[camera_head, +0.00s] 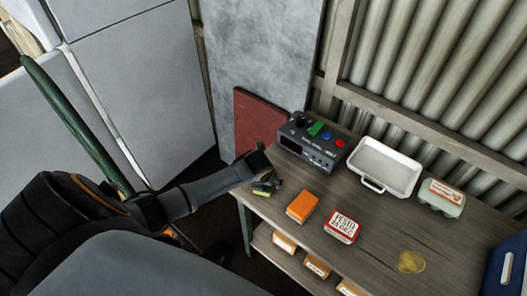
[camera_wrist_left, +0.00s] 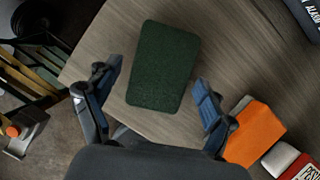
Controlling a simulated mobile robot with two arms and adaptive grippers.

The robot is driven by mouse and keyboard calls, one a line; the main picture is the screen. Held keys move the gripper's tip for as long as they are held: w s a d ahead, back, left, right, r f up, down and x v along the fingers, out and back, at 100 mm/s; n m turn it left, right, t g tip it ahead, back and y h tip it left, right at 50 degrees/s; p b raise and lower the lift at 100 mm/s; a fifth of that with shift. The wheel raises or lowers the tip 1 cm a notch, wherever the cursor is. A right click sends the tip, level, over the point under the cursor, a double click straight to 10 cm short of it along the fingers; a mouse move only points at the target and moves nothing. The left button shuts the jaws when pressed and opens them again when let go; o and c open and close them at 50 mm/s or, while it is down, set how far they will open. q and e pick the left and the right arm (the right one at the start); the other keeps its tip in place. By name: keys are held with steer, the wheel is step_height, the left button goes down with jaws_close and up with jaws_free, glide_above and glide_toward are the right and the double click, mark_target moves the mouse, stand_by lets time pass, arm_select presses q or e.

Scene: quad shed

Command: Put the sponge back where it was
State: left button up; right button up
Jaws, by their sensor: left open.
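The sponge, with a dark green top face, lies at the near-left corner of the wooden table in the left wrist view (camera_wrist_left: 163,67). In the head view only a small green and yellow part of the sponge (camera_head: 262,189) shows beside the fingers. My left gripper (camera_head: 268,176) is over that corner. In the left wrist view my left gripper (camera_wrist_left: 156,92) is open, with one finger on each side of the sponge's near end. Gaps show between the fingers and the sponge. My right gripper is in neither view.
An orange block (camera_head: 302,206) and a red-and-white labelled box (camera_head: 341,227) sit right of the sponge. Behind are a grey device with coloured buttons (camera_head: 313,143), a white tray (camera_head: 372,181) and an egg-carton-like box (camera_head: 440,198). A yellow stain (camera_head: 411,262) marks the table's front right.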

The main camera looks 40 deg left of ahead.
arm_select(q)
steer(key=v, duration=1.2)
steer(key=shift+f, duration=0.1)
steer(key=shift+d+f, duration=0.1)
